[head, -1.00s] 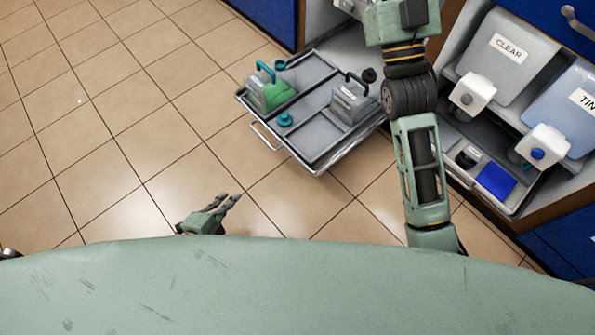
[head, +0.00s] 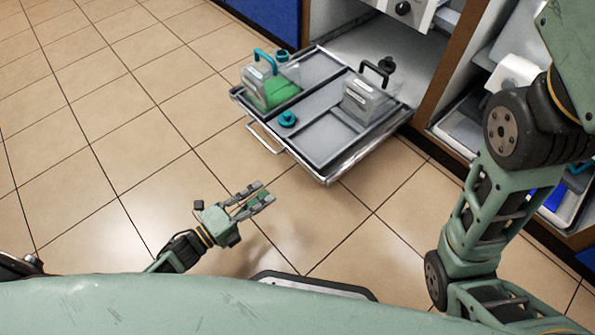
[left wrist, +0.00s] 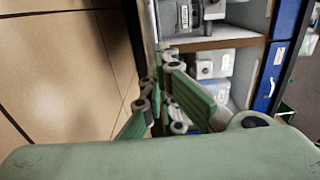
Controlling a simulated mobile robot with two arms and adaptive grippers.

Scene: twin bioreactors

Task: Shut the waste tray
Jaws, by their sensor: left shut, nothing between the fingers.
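The waste tray (head: 316,147) is a grey two-part tray, pulled out of its cabinet bay over the tiled floor. Its bar handle (head: 263,138) faces the lower left. A jug with green liquid (head: 270,88) and a teal handle stands in the left compartment. A clear jug with a black handle (head: 368,98) stands in the right one. My left gripper (head: 262,196) is shut and empty, below the handle in the picture and apart from it. My right arm shows at the right; its gripper is out of view.
A teal cap (head: 287,119) lies on the tray. The open bay (head: 405,58) is behind the tray. A shelf with containers and a second tray (head: 462,125) stands at the right, partly behind my right arm. The tiled floor (head: 110,110) at the left is clear.

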